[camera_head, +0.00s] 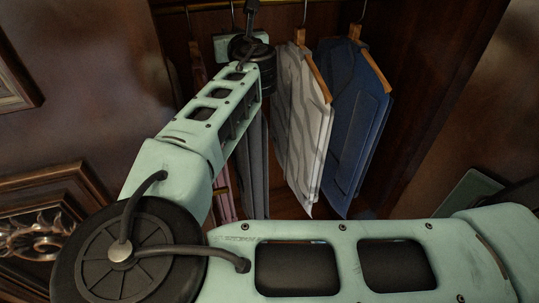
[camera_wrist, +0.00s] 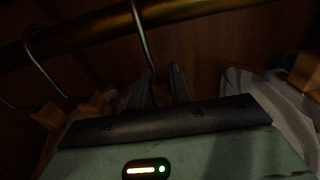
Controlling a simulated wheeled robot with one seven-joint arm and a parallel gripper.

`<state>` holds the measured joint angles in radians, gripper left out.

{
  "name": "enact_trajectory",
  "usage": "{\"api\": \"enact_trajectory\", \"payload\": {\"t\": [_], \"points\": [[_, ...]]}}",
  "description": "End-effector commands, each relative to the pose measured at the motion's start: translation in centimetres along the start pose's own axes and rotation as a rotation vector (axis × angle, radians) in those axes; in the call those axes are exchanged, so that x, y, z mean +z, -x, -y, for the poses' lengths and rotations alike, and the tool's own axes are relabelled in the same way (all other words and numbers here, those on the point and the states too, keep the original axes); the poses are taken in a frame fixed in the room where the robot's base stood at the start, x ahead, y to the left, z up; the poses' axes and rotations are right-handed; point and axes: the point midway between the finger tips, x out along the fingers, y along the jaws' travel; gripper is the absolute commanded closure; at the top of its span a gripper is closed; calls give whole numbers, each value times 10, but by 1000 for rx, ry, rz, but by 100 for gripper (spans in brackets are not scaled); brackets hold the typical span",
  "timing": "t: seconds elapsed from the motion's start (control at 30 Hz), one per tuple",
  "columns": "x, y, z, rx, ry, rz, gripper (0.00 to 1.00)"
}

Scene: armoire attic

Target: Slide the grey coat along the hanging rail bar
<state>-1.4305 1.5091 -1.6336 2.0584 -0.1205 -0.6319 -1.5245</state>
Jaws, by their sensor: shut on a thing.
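The grey coat (camera_head: 252,165) hangs in the wardrobe, mostly hidden behind my arm in the head view; its upper part is covered. In the wrist view my gripper (camera_wrist: 165,78) has its two dark fingers at a thin metal hanger hook (camera_wrist: 143,40), which runs down between them from the rail. The fingers are closed on this hook, which appears to be the grey coat's. The brass rail bar (camera_wrist: 100,29) crosses the top of the wrist view. It also shows at the top of the head view (camera_head: 185,8).
A white striped garment (camera_head: 302,120) and a blue garment (camera_head: 352,125) hang close to the right. A pink garment (camera_head: 225,205) hangs to the left, partly behind my arm. In the wrist view another hook (camera_wrist: 45,70) is left of my fingers. The dark wardrobe side wall (camera_head: 450,85) bounds the right.

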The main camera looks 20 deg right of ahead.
Motion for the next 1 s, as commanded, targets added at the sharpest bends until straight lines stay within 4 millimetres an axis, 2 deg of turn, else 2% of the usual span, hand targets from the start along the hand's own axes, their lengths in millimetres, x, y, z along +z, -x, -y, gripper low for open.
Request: {"api": "enact_trajectory", "payload": {"t": [0.77, 0.8, 0.87, 1.0], "points": [[-2, 0, 0, 0, -2, 4, 100], [-2, 0, 0, 0, -2, 4, 72], [-2, 0, 0, 0, -2, 4, 55], [-3, 0, 0, 0, -1, 2, 55]]}}
